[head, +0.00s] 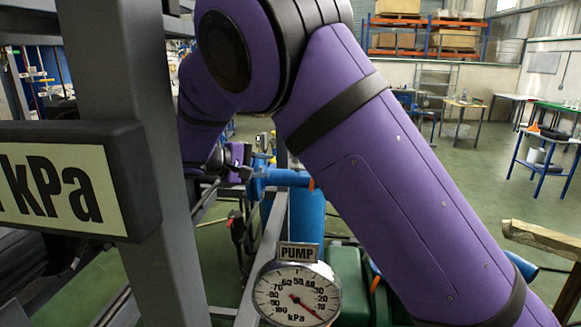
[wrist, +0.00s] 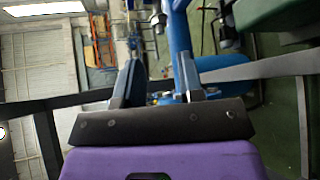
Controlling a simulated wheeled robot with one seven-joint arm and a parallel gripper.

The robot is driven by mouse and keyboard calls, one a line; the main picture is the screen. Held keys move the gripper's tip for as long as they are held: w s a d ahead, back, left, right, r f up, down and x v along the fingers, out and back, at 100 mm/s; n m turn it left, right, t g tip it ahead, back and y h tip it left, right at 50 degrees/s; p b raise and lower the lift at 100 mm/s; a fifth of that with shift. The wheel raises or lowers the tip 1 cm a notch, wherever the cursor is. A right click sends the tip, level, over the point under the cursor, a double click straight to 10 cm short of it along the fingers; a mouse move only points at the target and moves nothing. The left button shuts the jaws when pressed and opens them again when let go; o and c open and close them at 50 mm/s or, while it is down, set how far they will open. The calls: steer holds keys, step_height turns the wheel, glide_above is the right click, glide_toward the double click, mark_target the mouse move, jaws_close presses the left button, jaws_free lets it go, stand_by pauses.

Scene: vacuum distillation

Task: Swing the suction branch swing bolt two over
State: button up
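The blue suction branch (head: 287,178) runs sideways behind my arm in the head view, above a blue vertical vessel. In the wrist view a blue pipe (wrist: 179,35) runs up just beyond the right finger. Small metal fittings (wrist: 159,20) sit beside it, perhaps swing bolts; I cannot tell which is bolt two or how it lies. My gripper (wrist: 160,65) is open, with a gap between its two fingers and nothing clearly held. In the head view my gripper (head: 243,172) is small, close to the left end of the branch; whether it touches is not clear.
A grey frame post (head: 150,150) with a kPa sign (head: 60,190) stands close at left. A PUMP gauge (head: 296,293) is at bottom centre, near a green body (head: 352,285). A grey rail (wrist: 270,67) crosses the wrist view.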

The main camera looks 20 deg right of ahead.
mark_target(292, 168)
steer(key=x, duration=1)
steer(key=shift+w+d+f, duration=0.1)
steer(key=shift+w+d, duration=0.1)
steer(key=shift+d, duration=0.05)
jaws_close()
